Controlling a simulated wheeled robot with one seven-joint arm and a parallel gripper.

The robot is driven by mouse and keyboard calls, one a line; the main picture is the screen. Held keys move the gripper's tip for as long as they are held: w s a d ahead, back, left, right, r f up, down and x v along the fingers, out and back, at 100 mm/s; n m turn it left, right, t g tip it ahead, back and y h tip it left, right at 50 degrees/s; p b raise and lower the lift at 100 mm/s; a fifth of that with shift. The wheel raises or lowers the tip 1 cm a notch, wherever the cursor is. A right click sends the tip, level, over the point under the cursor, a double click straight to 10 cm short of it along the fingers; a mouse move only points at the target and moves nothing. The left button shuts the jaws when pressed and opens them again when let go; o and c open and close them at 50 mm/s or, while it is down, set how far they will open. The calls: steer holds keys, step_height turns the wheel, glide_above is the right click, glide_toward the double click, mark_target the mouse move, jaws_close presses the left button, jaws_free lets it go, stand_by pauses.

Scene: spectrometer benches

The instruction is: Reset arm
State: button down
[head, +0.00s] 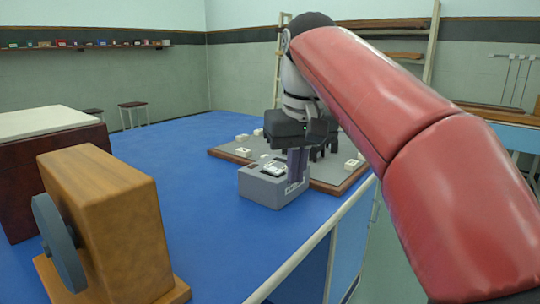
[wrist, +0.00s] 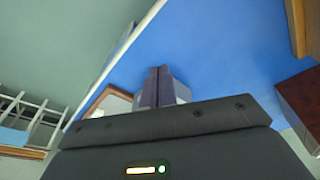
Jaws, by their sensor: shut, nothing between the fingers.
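My red arm reaches in from the right of the head view and bends down to my gripper (head: 297,178). The gripper is shut and empty, with its dark grey-purple fingers pointing down. In the head view the fingers overlap the right part of a grey box (head: 258,190) on the blue bench; I cannot tell whether they touch it. In the wrist view the two fingers (wrist: 158,74) stand side by side, closed together, and hide part of what lies behind them.
A grey board with a brown rim (head: 335,188) carries small pale blocks (head: 243,138) and dark items on the blue bench (head: 180,150). A wooden block with a grey wheel (head: 115,215) stands at front left. The left-middle bench surface is clear.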

steer(key=s+d+f+m+t, duration=0.1)
steer(key=s+d+f, duration=0.4)
steer(key=s+f, duration=0.4)
steer(key=s+d+f+m+t, duration=0.2)
steer(key=s+d+f, duration=0.4)
steer(key=f, duration=0.9)
steer(key=s, duration=0.2)
steer(key=shift+s+m+h, duration=0.3)
steer(key=shift+s, duration=0.1)
steer(key=c, duration=2.1)
jaws_free()
steer(key=shift+r, duration=0.1)
